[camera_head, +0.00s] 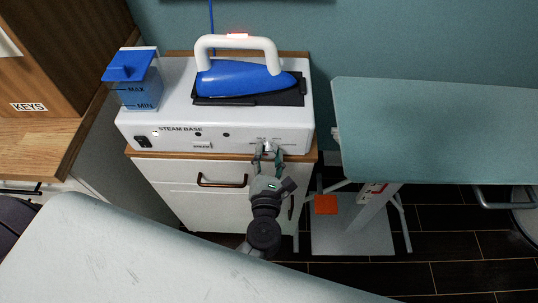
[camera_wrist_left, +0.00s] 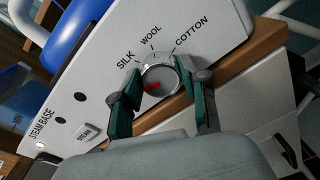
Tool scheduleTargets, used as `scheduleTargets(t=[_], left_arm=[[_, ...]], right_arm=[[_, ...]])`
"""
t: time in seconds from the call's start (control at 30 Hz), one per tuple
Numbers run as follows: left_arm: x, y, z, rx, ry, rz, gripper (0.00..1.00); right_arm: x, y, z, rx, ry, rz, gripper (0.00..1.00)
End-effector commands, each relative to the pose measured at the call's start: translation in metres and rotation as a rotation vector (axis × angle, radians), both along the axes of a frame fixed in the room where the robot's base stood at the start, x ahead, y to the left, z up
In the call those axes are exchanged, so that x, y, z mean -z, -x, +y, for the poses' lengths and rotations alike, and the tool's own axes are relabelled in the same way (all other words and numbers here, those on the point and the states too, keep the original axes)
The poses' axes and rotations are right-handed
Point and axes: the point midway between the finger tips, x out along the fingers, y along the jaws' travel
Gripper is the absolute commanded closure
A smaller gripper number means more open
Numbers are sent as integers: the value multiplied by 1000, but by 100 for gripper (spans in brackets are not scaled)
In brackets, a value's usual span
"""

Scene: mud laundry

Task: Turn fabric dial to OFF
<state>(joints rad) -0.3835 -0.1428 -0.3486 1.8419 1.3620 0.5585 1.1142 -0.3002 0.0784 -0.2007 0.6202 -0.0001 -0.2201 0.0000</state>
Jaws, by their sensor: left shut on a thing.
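The fabric dial (camera_wrist_left: 163,76) is a round silver knob with a red pointer mark, on the front panel of the white steam base (camera_head: 180,110). In the left wrist view the pointer lies toward the left finger, below the SILK label. SILK, WOOL and COTTON can be read around the knob. No OFF label can be read; the finger covers part of that side. My left gripper (camera_head: 268,153) reaches up to the panel, with its two green fingers on either side of the dial, shut on it. My right gripper is not in view.
A blue iron (camera_head: 238,80) rests on a dark plate on the base, beside a blue-lidded water tank (camera_head: 138,83). A white drawer cabinet (camera_head: 180,172) stands below. A teal ironing board (camera_head: 440,125) is at right; a pale surface (camera_head: 130,255) fills the front.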

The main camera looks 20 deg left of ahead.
Motion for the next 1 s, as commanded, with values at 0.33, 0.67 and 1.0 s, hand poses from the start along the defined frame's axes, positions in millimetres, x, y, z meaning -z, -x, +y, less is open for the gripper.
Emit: scheduleTargets(t=[0.33,0.67,1.0], left_arm=[[1,0,0,-1,3,3,34],[0,1,-1,0,0,1,31],[-2,50,-14,3,1,6,31]], right_arm=[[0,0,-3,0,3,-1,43],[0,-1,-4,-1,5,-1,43],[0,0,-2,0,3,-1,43]])
